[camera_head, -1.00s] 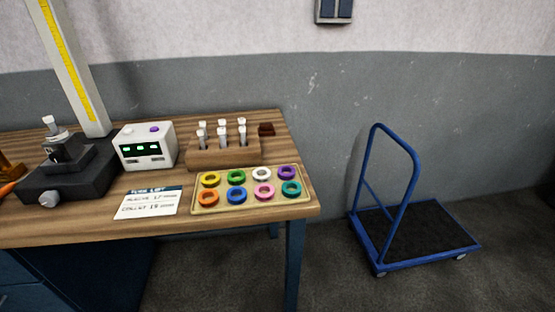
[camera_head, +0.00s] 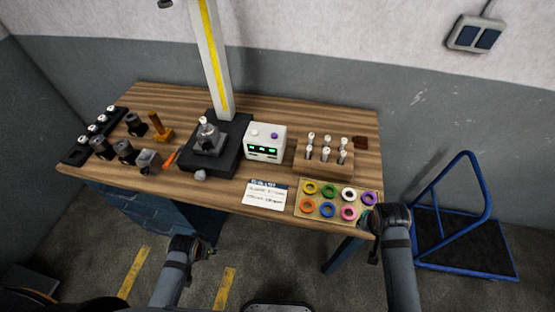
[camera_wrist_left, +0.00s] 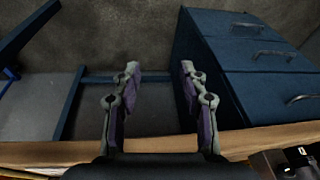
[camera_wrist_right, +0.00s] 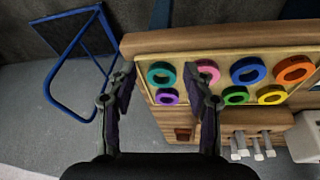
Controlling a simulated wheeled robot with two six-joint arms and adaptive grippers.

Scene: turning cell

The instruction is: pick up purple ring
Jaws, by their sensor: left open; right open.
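The purple ring (camera_head: 369,198) lies in the far right corner of a yellow tray (camera_head: 298,209) on the bench. In the right wrist view the purple ring (camera_wrist_right: 167,97) shows between my open fingers in the picture, beside the teal ring (camera_wrist_right: 161,74). My right gripper (camera_wrist_right: 163,80) is open and empty, by the tray's right end, with the ring not held. In the head view my right arm hides most of the teal ring. My left gripper (camera_wrist_left: 160,80) is open and empty in front of the bench, low and away from the tray.
Other rings fill the tray, the white ring (camera_head: 348,194) beside the purple one. A wooden rack (camera_head: 323,165) of white-topped tools stands behind it. A paper card (camera_head: 265,194) lies left of the tray. A blue trolley (camera_head: 462,245) stands on the floor at right.

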